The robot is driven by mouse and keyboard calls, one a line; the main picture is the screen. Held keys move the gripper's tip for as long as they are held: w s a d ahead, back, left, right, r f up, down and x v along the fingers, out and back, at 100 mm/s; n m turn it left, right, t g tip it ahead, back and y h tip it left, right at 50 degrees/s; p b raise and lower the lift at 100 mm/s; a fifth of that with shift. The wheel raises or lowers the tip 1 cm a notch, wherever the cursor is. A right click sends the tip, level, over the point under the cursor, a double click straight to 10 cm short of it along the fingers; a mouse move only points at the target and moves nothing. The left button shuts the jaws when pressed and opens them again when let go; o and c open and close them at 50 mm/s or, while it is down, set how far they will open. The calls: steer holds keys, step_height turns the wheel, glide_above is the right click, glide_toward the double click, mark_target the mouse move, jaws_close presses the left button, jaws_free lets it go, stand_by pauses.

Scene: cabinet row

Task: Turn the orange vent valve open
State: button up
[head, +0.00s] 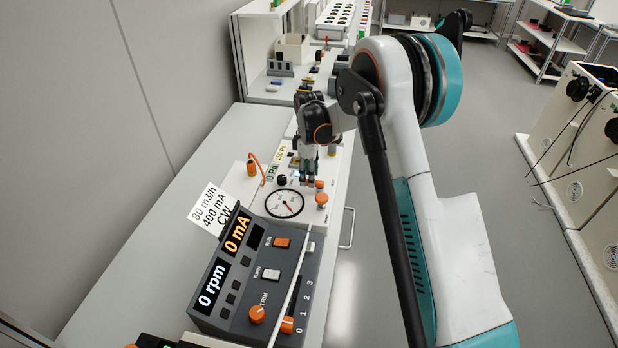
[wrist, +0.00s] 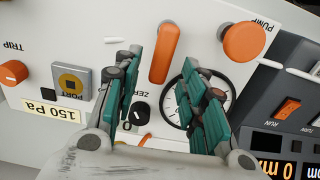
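An orange lever handle (wrist: 165,52), which I take for the vent valve, stands on the white panel in the wrist view. Its own label is not readable. My gripper (wrist: 160,65) is open, with one green-padded finger on each side of the lever in the picture. I see no contact, and the depth between fingertips and lever is hard to judge. In the head view my gripper (head: 308,181) points down over the panel just behind the dial gauge (head: 285,204), with small orange parts beside it.
A round orange PUMP knob (wrist: 245,41) is close to the lever. An orange TRIP knob (wrist: 12,73), a grey PORT block (wrist: 71,82) and a black ZERO knob (wrist: 139,113) are also near. The dark control box (head: 250,275) stands in front of the gauge.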

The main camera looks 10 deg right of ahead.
step_height(320, 180, up, 10)
stand_by(0.4)
steer(key=shift+r, duration=0.1)
steer(key=s+d+r+m+t, duration=0.3)
steer(key=s+r+m, duration=0.3)
steer(key=s+r, duration=1.05)
steer(key=s+d+f+m+t, duration=0.1)
steer(key=s+f+m+t, duration=0.1)
steer(key=s, duration=0.9)
steer(key=s+d+f+m+t, duration=0.1)
steer(key=s+m, duration=0.4)
steer(key=s, duration=0.6)
steer(key=shift+f+m+t, duration=0.3)
steer(key=shift+f+t, duration=0.3)
